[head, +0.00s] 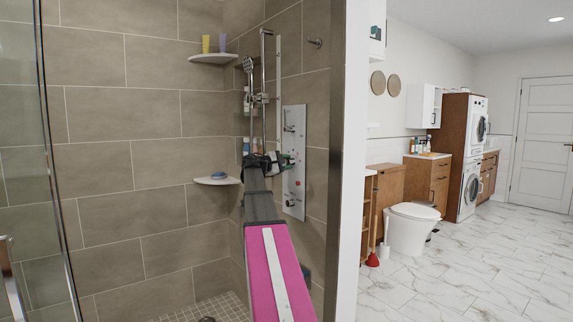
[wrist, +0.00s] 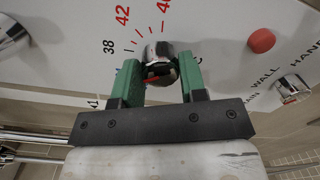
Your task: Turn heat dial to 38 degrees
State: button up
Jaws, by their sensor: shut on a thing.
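The heat dial (wrist: 157,50) is a round chrome knob on the white shower panel, low on its printed scale in the wrist view. Numbers 38 and 42 read clearly; a further one at the top edge is partly cut off. A red mark shows on the dial's near side, but which number it points to I cannot tell. My gripper (wrist: 160,68) has its green fingers on either side of the dial and is shut on it. In the head view my gripper (head: 285,160) is at the panel (head: 294,190), and the dial is hidden.
A red button (wrist: 261,40) and a chrome knob (wrist: 292,86) by the WALL and HAND labels sit to the right. Another chrome fitting (wrist: 12,35) is at left. Corner shelves (head: 214,58) and a glass screen (head: 60,160) flank the shower.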

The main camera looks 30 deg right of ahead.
jog(key=m, duration=0.6)
jog(key=shift+s+m, duration=0.1)
jog(key=shift+m, duration=0.3)
dwell(0.4)
jog(key=o, duration=0.9)
jog(key=a, duration=1)
jog(key=shift+s+a+r, duration=0.2)
jog(key=shift+s+a, duration=0.05)
jog(key=shift+a, duration=0.15)
